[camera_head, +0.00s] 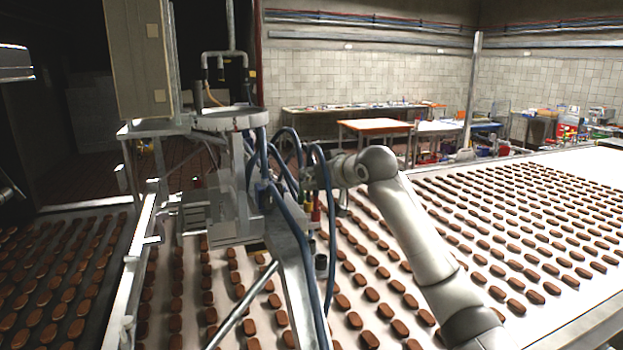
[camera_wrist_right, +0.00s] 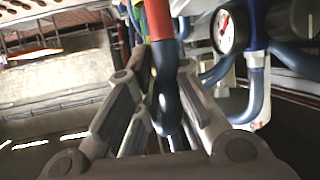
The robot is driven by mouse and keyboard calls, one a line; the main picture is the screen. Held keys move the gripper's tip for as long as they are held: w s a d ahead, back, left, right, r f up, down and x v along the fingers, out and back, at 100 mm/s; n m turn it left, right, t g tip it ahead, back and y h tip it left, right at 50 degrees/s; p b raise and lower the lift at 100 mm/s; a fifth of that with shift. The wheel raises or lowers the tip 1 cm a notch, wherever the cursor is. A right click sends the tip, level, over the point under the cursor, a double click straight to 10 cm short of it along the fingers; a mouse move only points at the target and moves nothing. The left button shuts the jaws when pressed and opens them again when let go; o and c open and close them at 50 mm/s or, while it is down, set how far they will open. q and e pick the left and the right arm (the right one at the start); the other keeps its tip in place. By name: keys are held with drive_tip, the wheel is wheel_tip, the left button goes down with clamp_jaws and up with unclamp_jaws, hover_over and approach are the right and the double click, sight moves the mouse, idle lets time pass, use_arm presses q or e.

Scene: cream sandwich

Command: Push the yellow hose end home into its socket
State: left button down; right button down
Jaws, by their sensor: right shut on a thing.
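My right gripper (camera_head: 318,183) reaches in to the cluster of blue hoses on the metal machine. In the right wrist view, its two fingers (camera_wrist_right: 160,62) close around a hose end, but which one is partly hidden. A red hose end (camera_wrist_right: 160,35) with a dark blue hose bending below it stands in front of the fingertips. A yellow-green sliver (camera_wrist_right: 140,14) shows behind and to the left of the red one. In the head view a small yellow hose end (camera_head: 306,209) sits beside a red one (camera_head: 316,212) below the gripper. The socket cannot be made out. My left gripper is not in view.
A pressure gauge (camera_wrist_right: 229,29) and blue pipes (camera_wrist_right: 258,95) stand close to the right of the fingers. Conveyors with rows of brown biscuits (camera_head: 530,220) run on both sides of the machine.

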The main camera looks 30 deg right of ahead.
drive_tip(key=shift+p, duration=0.6)
idle(0.7)
drive_tip(key=shift+f+b, duration=0.7)
drive_tip(key=shift+f, duration=0.45)
drive_tip(key=c, duration=1.6)
unclamp_jaws()
drive_tip(key=shift+s+a, duration=0.1)
drive_tip(key=shift+c, duration=0.2)
drive_tip(key=shift+o, duration=0.9)
drive_tip(key=v, duration=1.1)
drive_tip(key=shift+s+r, duration=0.2)
drive_tip(key=shift+s, duration=0.15)
drive_tip(key=shift+s+r, duration=0.1)
drive_tip(key=shift+s, duration=0.1)
drive_tip(key=shift+w, duration=0.1)
